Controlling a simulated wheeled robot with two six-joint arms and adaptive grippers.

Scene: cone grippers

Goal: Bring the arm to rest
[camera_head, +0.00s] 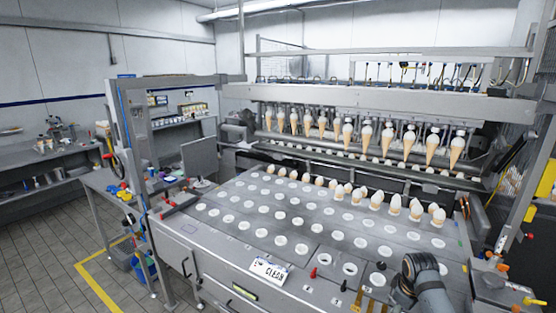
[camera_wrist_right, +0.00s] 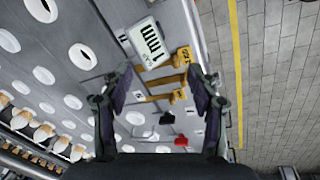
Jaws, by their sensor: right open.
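My right arm (camera_head: 428,285) reaches in at the bottom right in the head view, over the front right corner of the perforated plate. My right gripper (camera_wrist_right: 160,80) shows in the wrist view with its two dark fingers spread wide and nothing between them. Beyond the fingertips are yellow metal pieces (camera_wrist_right: 165,88) and a white label card (camera_wrist_right: 148,43) on the machine's front edge. The fingers appear apart from these. My left arm and gripper are not in view.
The metal plate (camera_head: 240,205) has several rows of white round holes. A row of cones (camera_head: 415,210) stands along its rear. More cones (camera_head: 348,132) hang in the machine above. Red knobs (camera_head: 313,273) sit on the front edge. Tiled floor (camera_wrist_right: 275,80) lies beside it.

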